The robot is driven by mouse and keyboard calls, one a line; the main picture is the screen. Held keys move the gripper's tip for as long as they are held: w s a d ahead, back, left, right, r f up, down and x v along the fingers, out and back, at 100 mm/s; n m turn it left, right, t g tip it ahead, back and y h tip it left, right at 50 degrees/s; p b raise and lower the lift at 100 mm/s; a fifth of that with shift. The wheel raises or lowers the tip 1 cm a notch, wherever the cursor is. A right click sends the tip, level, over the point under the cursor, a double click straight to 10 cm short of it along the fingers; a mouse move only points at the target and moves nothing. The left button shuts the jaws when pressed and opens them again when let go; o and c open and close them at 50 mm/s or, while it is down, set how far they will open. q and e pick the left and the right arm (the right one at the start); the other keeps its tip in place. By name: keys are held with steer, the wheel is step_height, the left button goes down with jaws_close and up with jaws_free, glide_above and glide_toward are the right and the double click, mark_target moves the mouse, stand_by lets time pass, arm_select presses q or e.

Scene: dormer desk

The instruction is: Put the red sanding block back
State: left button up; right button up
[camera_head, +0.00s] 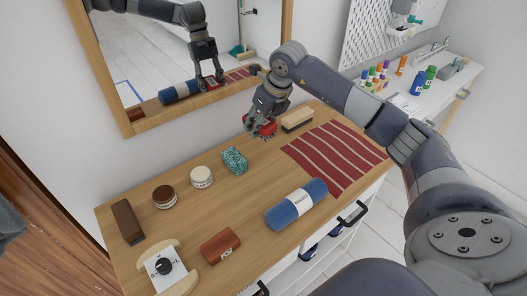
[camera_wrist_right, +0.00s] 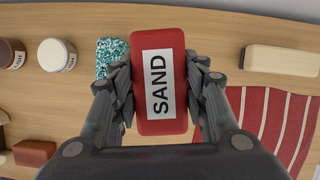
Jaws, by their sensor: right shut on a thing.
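The red sanding block (camera_wrist_right: 142,82) has a white label reading SAND and sits between the fingers of my right gripper (camera_wrist_right: 160,85) in the right wrist view. In the head view, my right gripper (camera_head: 262,116) is shut on the red sanding block (camera_head: 265,129) over the back of the wooden desk. I cannot tell whether the block touches the desk top. The block is between a teal speckled block (camera_head: 234,161) and a cream-topped brush or block (camera_head: 297,120). My left gripper is not in view.
A striped red mat (camera_head: 335,152) lies right, with a blue roll (camera_head: 296,204) in front. Two round jars (camera_head: 164,196) (camera_head: 202,177), a brown block (camera_head: 128,221), a brown box (camera_head: 220,245) and a dial device (camera_head: 163,267) stand left. A mirror (camera_head: 180,50) rises behind the desk.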

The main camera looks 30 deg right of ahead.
steer(key=shift+w+d+f+m+h, duration=0.1)
steer(key=shift+w+d+m+h, duration=0.05)
steer(key=shift+w+d+m, duration=0.3)
steer(key=shift+w+d+m+h, duration=0.2)
steer(key=shift+d+m, duration=0.15)
steer(key=shift+d, duration=0.15)
steer(key=shift+s, duration=0.1)
steer(key=shift+f, duration=0.25)
steer(key=p, duration=0.1)
glide_toward(260, 150)
steer(key=x, duration=0.5)
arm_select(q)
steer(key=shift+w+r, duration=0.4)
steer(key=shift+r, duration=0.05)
arm_select(e)
steer(key=shift+w+f, duration=0.15)
steer(key=shift+w, duration=0.1)
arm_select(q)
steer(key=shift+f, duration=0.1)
arm_select(e)
steer(key=shift+f, duration=0.35)
steer(key=o, duration=1.1)
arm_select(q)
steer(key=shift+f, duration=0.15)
